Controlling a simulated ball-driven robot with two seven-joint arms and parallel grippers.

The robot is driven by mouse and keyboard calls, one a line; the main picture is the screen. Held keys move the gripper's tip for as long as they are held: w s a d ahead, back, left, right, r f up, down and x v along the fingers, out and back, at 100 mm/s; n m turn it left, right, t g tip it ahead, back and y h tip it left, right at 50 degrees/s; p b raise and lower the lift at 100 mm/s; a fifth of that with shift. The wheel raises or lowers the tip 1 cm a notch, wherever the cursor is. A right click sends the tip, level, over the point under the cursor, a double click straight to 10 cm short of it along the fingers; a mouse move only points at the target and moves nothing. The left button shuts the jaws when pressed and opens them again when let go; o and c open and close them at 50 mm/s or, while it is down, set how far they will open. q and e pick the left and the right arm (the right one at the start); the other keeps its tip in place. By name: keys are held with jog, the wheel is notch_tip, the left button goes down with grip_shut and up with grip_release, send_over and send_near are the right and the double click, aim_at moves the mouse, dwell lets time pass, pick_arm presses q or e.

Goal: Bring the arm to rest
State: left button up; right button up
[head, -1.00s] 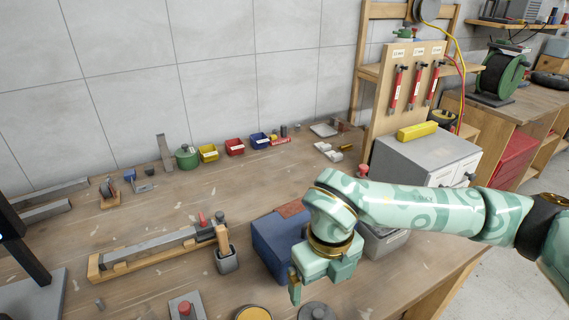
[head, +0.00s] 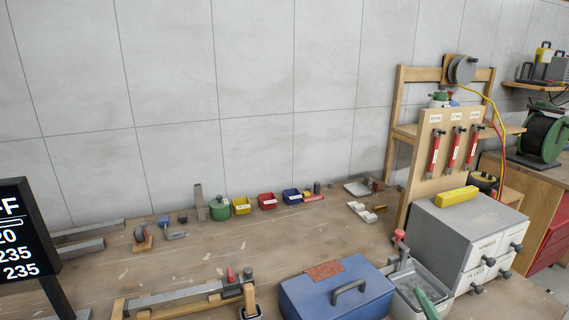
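Neither of my grippers can be made out in the head view now, and no arm link shows clearly.
A blue toolbox (head: 335,293) and a grey drawer cabinet (head: 465,240) with a yellow block (head: 457,193) stand at the right. Small coloured bins (head: 266,201) line the wall. A black display (head: 24,240) stands at left. The table's middle is clear.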

jog(key=s+d+f+m+g+h, duration=0.1)
jog(key=s+d+f+g+h, duration=0.1)
jog(key=s+d+f+g, duration=0.45)
jog(key=s+d+f+m+g+h, duration=0.15)
jog(key=s+d+f+g, duration=0.25)
jog(key=s+f, duration=0.5)
jog(key=s+a+f+g+y+p, duration=0.1)
jog(key=s+a+f+p, duration=0.15)
jog(key=f, duration=0.65)
jog(key=s+a+f+g+y+p, duration=0.1)
jog(key=s+f+g+p, duration=0.15)
jog(key=f, duration=0.75)
pick_arm(q)
notch_tip(320, 180, up, 11)
jog(key=w+p, duration=0.2)
jog(key=p, duration=0.4)
jog(key=shift+t, duration=0.3)
pick_arm(e)
jog(key=s+f+m+g+y, duration=0.1)
jog(key=s+f, duration=0.4)
jog(key=s, duration=0.4)
jog(key=s+f+m+g+y, duration=0.1)
jog(key=s+f+m, duration=0.1)
jog(key=s+f, duration=0.4)
jog(key=s, duration=0.4)
